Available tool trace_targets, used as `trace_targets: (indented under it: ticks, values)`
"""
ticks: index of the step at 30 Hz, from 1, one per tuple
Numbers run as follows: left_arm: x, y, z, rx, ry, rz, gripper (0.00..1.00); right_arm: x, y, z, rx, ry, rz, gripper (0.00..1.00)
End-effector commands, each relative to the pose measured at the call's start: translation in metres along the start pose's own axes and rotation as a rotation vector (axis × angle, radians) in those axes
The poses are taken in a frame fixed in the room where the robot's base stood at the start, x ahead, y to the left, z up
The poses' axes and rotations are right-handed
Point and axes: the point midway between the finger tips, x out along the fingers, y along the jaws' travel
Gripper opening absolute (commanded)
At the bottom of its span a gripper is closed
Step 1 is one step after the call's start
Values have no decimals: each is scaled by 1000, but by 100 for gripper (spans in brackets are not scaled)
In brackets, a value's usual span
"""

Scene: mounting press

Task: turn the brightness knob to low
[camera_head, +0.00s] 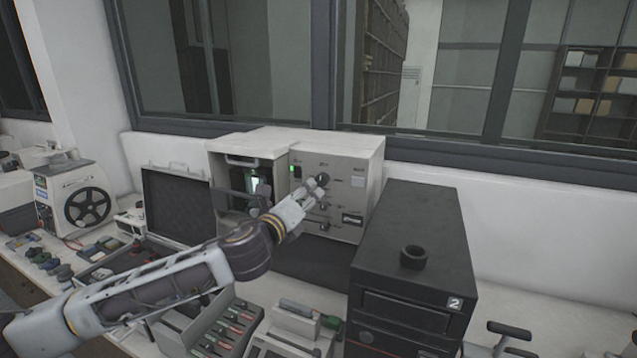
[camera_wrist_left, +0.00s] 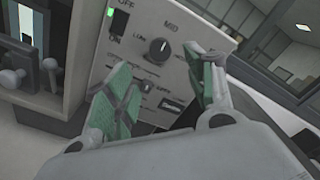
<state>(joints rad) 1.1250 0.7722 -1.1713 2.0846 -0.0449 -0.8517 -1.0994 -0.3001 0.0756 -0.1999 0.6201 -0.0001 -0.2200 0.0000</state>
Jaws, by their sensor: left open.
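The brightness knob (camera_head: 322,179) is a round dark dial on the front panel of a grey box (camera_head: 365,160). In the left wrist view the knob (camera_wrist_left: 159,50) has MID printed above it and LOW to its left. Its white mark points up, towards MID. My left gripper (camera_head: 311,191) is at the panel, just below and left of the knob in the head view. In the wrist view its two green-padded fingers (camera_wrist_left: 160,70) are spread apart, and the knob shows between and beyond their tips. I cannot tell whether either finger touches it. My right gripper is not in view.
A green light (camera_wrist_left: 109,12) and an OFF/ON switch (camera_wrist_left: 115,45) are left of the knob. Smaller controls sit below it. A black cabinet (camera_head: 425,225) marked 2 stands right of the box. An open black case (camera_head: 178,205) and trays (camera_head: 215,325) crowd the bench.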

Motion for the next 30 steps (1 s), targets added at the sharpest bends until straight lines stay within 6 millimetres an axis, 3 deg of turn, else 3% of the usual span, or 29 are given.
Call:
trace_targets:
  ticks: [30]
  values:
    - [86,-1,1,1,-1,0,55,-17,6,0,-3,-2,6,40]
